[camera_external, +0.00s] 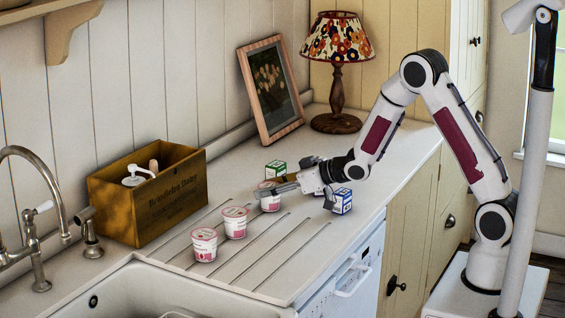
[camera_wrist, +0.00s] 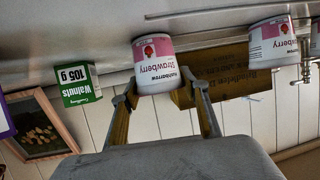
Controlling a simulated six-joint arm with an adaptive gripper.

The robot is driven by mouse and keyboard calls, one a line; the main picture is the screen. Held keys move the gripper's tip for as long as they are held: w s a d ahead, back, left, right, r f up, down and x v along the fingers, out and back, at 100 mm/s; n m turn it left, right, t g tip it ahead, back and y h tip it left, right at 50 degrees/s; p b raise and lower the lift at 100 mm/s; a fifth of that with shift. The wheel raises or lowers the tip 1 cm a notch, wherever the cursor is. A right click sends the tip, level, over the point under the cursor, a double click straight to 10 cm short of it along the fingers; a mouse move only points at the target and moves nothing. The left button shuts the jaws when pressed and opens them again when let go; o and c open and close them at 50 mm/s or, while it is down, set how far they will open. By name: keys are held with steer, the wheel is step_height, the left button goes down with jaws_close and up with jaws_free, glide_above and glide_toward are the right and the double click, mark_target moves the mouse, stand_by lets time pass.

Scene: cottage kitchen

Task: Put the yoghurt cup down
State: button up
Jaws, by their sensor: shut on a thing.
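A white and pink strawberry yoghurt cup (camera_external: 268,202) is upright on or just above the ribbed drainer; I cannot tell whether its base touches. My gripper (camera_external: 280,188) reaches it from the right and is shut on it. In the wrist view, which is upside down, the same cup (camera_wrist: 155,70) sits between the fingertips (camera_wrist: 160,90). Two more such cups, one in the middle (camera_external: 235,222) and one nearest the sink (camera_external: 204,245), stand in a row with it. The gripper hides part of the held cup.
A green walnuts box (camera_external: 275,168) stands behind the held cup, and a blue box (camera_external: 342,201) is near the wrist. A wooden crate (camera_external: 150,205), a picture frame (camera_external: 270,88) and a lamp (camera_external: 337,95) stand along the back. The sink (camera_external: 150,295) is at the front left.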

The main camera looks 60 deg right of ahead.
steer(key=o, duration=1.3)
steer(key=shift+r, duration=0.15)
steer(key=shift+s+r, duration=0.1)
steer(key=shift+s, duration=0.2)
steer(key=v, duration=1.1)
steer(key=shift+s, duration=0.15)
steer(key=shift+d, duration=0.1)
steer(key=shift+s+r, duration=0.1)
steer(key=shift+r, duration=0.05)
